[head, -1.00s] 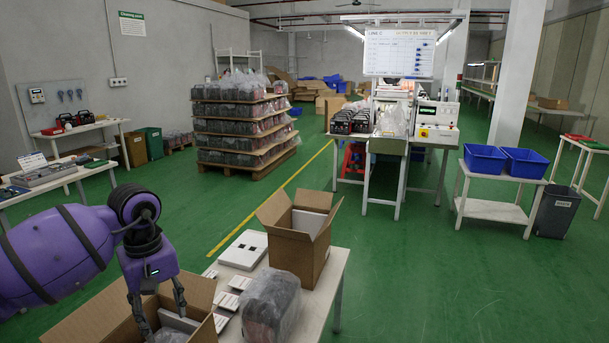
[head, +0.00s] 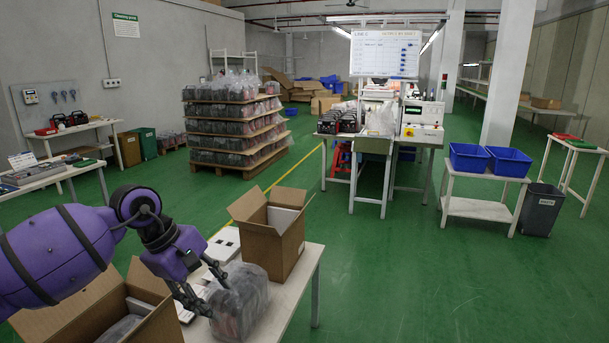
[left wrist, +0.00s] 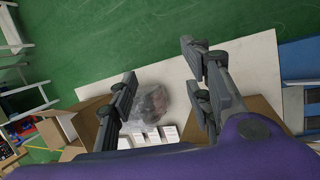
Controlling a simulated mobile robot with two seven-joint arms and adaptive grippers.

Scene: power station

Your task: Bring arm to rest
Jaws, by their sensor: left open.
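My left arm (head: 65,255) comes in from the left in the head view. Its gripper (head: 204,292) is open, with fingers pointing down over the packing table (head: 298,290). The fingers are close beside a plastic-wrapped dark item (head: 242,302); I cannot tell whether they touch it. In the left wrist view the open gripper (left wrist: 160,62) has nothing held between its fingers, and the wrapped item (left wrist: 150,106) shows below, between them. My right gripper is not in view.
An open carton (head: 158,325) with a wrapped item (head: 122,328) inside stands at the near left. Another open carton (head: 268,250) stands at the table's back. Small white boxes (left wrist: 168,133) lie near the wrapped item.

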